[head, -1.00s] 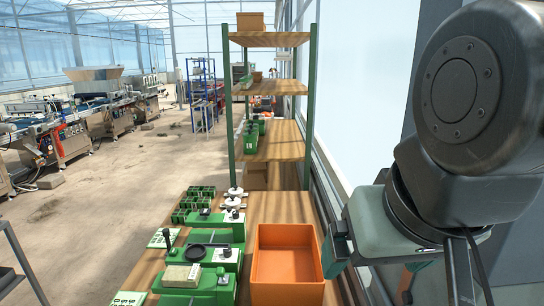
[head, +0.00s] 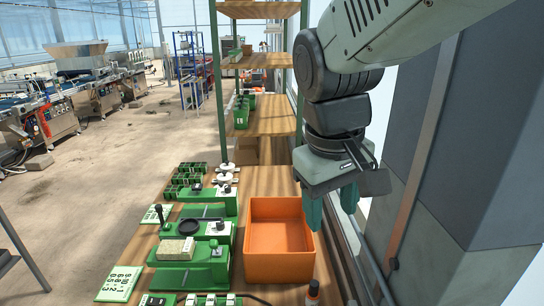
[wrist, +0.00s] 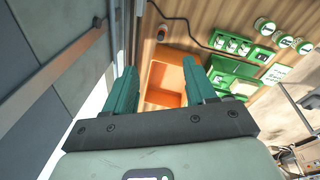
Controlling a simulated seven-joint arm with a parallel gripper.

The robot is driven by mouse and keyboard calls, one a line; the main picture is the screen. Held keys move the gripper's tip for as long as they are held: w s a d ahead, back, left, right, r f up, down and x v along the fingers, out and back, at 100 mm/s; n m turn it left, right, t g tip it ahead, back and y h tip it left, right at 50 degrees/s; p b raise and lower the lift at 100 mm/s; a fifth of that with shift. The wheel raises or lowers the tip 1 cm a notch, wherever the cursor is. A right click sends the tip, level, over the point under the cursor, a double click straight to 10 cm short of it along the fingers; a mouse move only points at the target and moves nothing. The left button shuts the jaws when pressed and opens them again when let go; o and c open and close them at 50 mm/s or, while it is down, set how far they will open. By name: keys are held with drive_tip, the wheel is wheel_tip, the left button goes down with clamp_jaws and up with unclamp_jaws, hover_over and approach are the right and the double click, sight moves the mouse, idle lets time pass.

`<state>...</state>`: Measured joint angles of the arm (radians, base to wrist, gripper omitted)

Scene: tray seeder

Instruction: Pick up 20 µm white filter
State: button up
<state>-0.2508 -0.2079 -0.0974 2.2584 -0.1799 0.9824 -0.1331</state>
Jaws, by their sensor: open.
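My gripper (head: 331,208) is open and empty, its two teal fingers pointing down to the right of the orange bin. In the wrist view the gripper (wrist: 161,66) also shows open, with the orange bin beyond and between its fingers. I cannot make out a part marked 20 µm. In the wrist view several small round pieces with white tops, such as one white-topped round piece (wrist: 264,25), lie in a row near the green fixtures; their marks are too small to read. In the head view two white round parts (head: 226,168) sit behind the fixtures.
The orange bin (head: 250,265) stands on the wooden bench, looking empty. Green fixtures (head: 205,231) and label cards (head: 119,284) lie to its left. A dark bottle (head: 313,292) stands at the front. A wooden shelf (head: 264,122) with green posts is behind; a wall (head: 470,150) is at right.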

drive_tip(key=w+a+f+n+g+h, duration=0.2)
drive_tip(key=w+f+n, duration=0.15)
drive_tip(key=f, duration=0.25)
drive_tip(key=w+a+f+n+g+h, duration=0.1)
drive_tip(key=w+f+n+h, duration=0.15)
drive_tip(key=w+f, duration=0.35)
drive_tip(key=n+t+h, duration=0.1)
drive_tip(key=n+h, duration=0.6)
drive_tip(key=h, duration=0.1)
approach(313, 295)
drive_tip(key=w+d+r, duration=0.1)
drive_tip(key=w+d, duration=0.1)
drive_tip(key=x, duration=0.4)
drive_tip(key=shift+s+d+f, duration=0.1)
drive_tip(key=shift+d+f, duration=0.1)
drive_tip(key=shift+d, duration=0.15)
drive_tip(key=shift+s+x, duration=0.15)
drive_tip(key=shift+x, duration=1.15)
drive_tip(key=shift+s+x, duration=0.15)
drive_tip(key=shift+x, duration=1.15)
clamp_jaws()
drive_tip(key=shift+r, duration=0.1)
